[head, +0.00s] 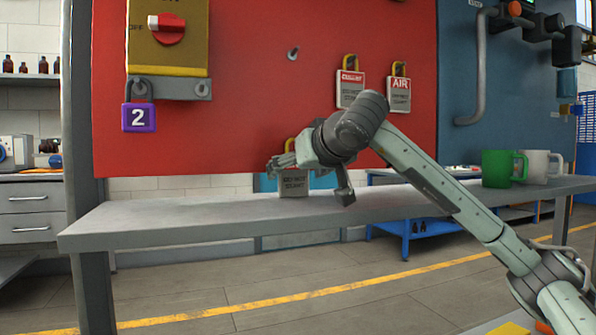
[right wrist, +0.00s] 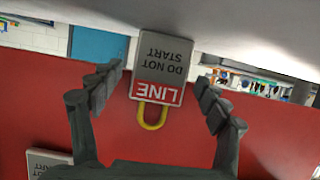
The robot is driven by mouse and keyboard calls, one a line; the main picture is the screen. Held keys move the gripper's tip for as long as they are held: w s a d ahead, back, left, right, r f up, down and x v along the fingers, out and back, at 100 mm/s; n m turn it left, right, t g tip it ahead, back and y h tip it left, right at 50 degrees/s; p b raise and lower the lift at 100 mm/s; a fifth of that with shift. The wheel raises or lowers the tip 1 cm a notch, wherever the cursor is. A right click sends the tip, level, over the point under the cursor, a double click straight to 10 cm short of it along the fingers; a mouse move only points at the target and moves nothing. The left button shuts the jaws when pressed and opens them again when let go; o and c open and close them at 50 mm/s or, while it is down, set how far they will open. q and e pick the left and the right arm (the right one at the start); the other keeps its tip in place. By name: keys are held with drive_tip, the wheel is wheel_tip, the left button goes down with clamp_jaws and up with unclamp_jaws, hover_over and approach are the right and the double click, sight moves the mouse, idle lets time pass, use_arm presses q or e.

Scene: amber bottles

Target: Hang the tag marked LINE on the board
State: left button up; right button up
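The LINE tag (right wrist: 160,75) is a grey plate with a red LINE band, DO NOT START text and a yellow loop. It appears upside down in the right wrist view. In the head view the tag (head: 293,186) looks upright at the grey bench top, its upper part hidden by my right gripper (head: 311,177). My right gripper is open, with its fingers on either side of the tag and visible gaps. The red board (head: 250,110) stands behind, with a bare peg (head: 293,53) in its upper middle. My left gripper is out of view.
Two tags hang on the board, a red-headed one (head: 350,90) and AIR (head: 398,95). A purple padlock marked 2 (head: 139,117) hangs below a yellow switch box (head: 167,35). Green (head: 500,168) and white (head: 537,166) mugs stand right on the bench (head: 180,222). The bench's left part is clear.

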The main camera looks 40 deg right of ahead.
drive_tip(key=shift+r, duration=0.1)
drive_tip(key=shift+r, duration=0.2)
drive_tip(key=p+v, duration=0.1)
drive_tip(key=v, duration=0.9)
drive_tip(key=shift+s+r, duration=0.15)
drive_tip(key=shift+s, duration=0.25)
drive_tip(key=shift+s+a+r+p, duration=0.15)
drive_tip(key=shift+s+p, duration=0.15)
drive_tip(key=shift+s, duration=0.25)
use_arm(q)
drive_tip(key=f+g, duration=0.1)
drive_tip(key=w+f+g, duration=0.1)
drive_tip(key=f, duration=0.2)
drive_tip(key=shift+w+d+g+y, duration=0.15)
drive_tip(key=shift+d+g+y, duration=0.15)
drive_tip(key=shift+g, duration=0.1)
